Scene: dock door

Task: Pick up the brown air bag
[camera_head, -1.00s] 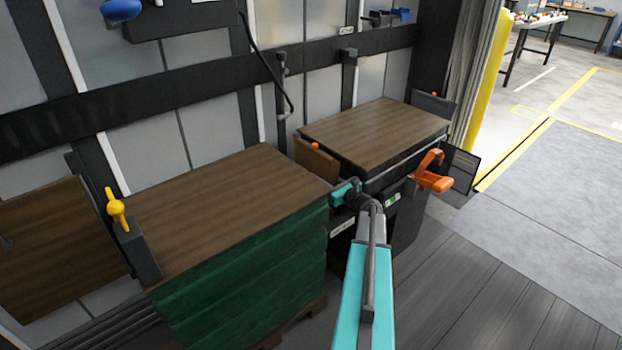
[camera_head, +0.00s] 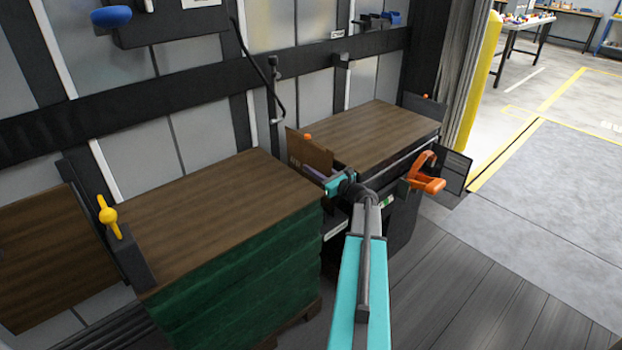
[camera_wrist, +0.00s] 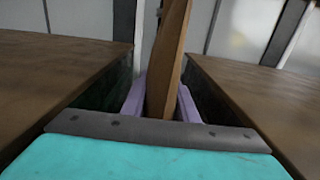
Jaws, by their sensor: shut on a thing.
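The brown air bag (camera_head: 310,152) is a flat brown panel with an orange valve at its top edge. It stands upright, slightly tilted, partly above the gap between the two wood-topped loads. My gripper (camera_head: 318,176) is shut on its lower part, with lavender fingers on both sides. In the wrist view the bag (camera_wrist: 171,62) shows edge-on between the fingers (camera_wrist: 162,100). Its lower end is hidden behind my gripper.
The left load (camera_head: 215,205) has a brown top and green wrapped sides; the right load (camera_head: 375,135) stands beyond the gap. A yellow-handled fitting (camera_head: 107,214) is at the left load's edge. An orange tool (camera_head: 425,174) is at the right load's near side. Open floor (camera_head: 560,220) lies right.

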